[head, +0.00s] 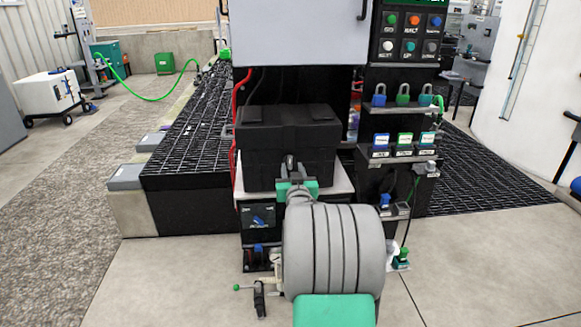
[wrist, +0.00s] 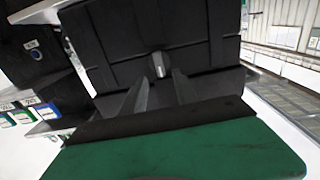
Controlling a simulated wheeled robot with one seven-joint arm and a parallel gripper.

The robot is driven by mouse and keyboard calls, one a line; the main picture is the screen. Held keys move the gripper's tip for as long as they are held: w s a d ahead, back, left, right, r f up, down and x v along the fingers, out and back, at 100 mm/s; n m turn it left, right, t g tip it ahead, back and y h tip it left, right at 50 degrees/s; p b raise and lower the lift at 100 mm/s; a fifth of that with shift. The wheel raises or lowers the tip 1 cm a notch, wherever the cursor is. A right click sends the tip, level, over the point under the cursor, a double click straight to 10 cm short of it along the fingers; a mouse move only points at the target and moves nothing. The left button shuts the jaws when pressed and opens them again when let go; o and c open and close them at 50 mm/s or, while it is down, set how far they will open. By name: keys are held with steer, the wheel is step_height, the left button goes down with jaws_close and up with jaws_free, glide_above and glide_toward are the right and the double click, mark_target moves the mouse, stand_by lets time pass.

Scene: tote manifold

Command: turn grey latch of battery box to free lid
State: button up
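The black battery box (head: 262,160) with its lid (head: 265,117) stands on a white-topped stand in the head view. In the wrist view the box (wrist: 110,50) fills the upper middle. Its small grey latch (wrist: 159,65) stands out from the front face. My gripper (wrist: 160,88) is open in the wrist view, its two fingers apart and pointing at the box. The latch lies just beyond the fingertips, between their lines, and no contact shows. In the head view my gripper (head: 291,172) is in front of the box and largely hides the latch.
A grey cabinet (head: 300,35) hangs above the box. Padlocks (head: 403,95) and tags (head: 404,140) sit on shelves to the right. A red cable (head: 236,110) runs along the left. Black grating (head: 190,155) lies to the left, and floor (head: 490,260) is open at right.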

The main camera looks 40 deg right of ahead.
mark_target(290, 161)
steer(key=x, duration=0.4)
jaws_close()
stand_by(0.5)
